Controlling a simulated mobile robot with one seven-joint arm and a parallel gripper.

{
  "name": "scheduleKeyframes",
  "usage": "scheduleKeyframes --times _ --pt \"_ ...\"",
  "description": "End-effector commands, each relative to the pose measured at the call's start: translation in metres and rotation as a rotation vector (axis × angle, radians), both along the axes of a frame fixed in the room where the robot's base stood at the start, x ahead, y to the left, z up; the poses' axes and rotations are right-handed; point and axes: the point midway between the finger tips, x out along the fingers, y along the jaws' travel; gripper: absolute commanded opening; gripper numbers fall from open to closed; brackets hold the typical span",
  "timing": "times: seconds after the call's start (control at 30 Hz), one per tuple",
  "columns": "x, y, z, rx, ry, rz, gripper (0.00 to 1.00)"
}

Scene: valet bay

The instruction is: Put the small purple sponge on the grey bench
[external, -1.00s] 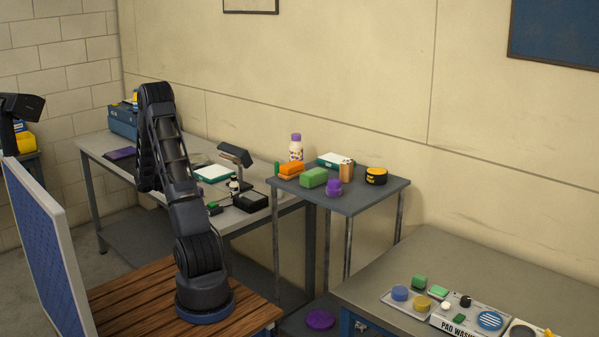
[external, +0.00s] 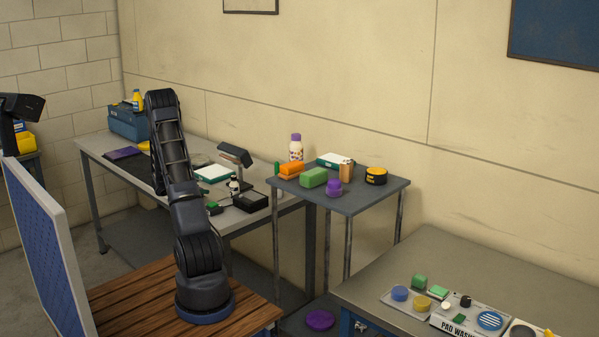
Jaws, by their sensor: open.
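A small purple object (external: 334,187), rounded with a narrower top, stands at the front edge of the small dark grey table (external: 371,196). It may be the small purple sponge, but its shape is too small to be sure. A flat purple piece (external: 122,153) lies on the long bench at the left, and a purple disc (external: 320,319) lies low beneath the small table. Two surfaces look like a grey bench: the long left bench (external: 246,217) and the front right bench (external: 430,262). My gripper is hidden behind my raised arm.
The small table also holds a green block (external: 313,177), an orange block (external: 291,169), a white bottle (external: 296,149) and a black-yellow tin (external: 376,176). A lamp (external: 235,155) stands on the left bench. The right bench's back part is clear; pads and a pad washer (external: 478,319) occupy its front.

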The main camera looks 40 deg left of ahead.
Motion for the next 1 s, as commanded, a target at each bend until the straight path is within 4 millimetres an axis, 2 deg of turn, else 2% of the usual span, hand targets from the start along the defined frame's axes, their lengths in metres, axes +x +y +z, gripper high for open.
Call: scheduleKeyframes --times 0.1,0.33,0.6,0.67,0.87,1.0 --pt "0.011 0.0 -0.005 0.001 0.001 0.0 0.67" --pt "0.013 0.001 -0.005 0.001 0.001 0.001 0.67" --pt "0.013 0.0 -0.005 0.001 0.0 0.001 0.2" --pt "0.013 0.0 -0.005 0.001 0.0 0.001 0.17" --pt "0.013 0.0 -0.004 0.001 0.0 0.001 0.16" --pt "0.013 0.001 0.006 0.003 0.0 0.0 0.16"
